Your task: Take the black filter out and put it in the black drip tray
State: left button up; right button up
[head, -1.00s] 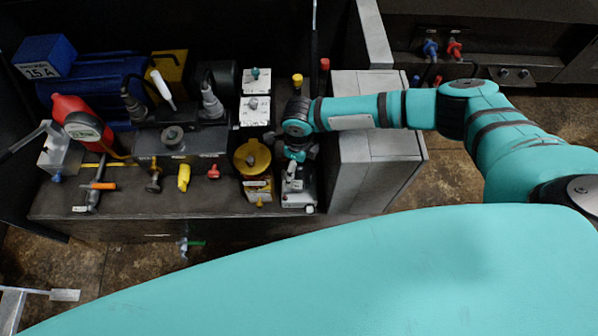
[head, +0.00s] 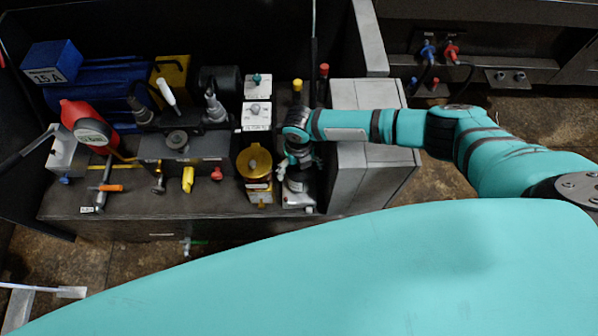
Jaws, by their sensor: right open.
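My right gripper (head: 298,174) points down over a small grey-and-black unit (head: 298,200) at the right end of the dark bench. It is open, and its fingers are partly hidden by my wrist. I cannot tell whether they touch the unit. I cannot pick out the black filter for certain; it may be hidden under my right gripper. I cannot identify the black drip tray in this view. My left gripper is not in view.
A yellow-topped canister (head: 254,162) stands close left of my right gripper. A grey cabinet (head: 362,165) is close on the right. The bench's front edge is mostly clear.

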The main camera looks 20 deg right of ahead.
jog(key=m+p, duration=0.4)
jog(key=m, duration=0.8)
jog(key=shift+p, duration=0.4)
jog(key=c, duration=1.3)
jog(key=shift+n+b, duration=0.85)
jog(key=shift+n, duration=1.55)
jog(key=n+b, duration=0.1)
jog(key=n, duration=0.4)
jog(key=shift+b, duration=0.3)
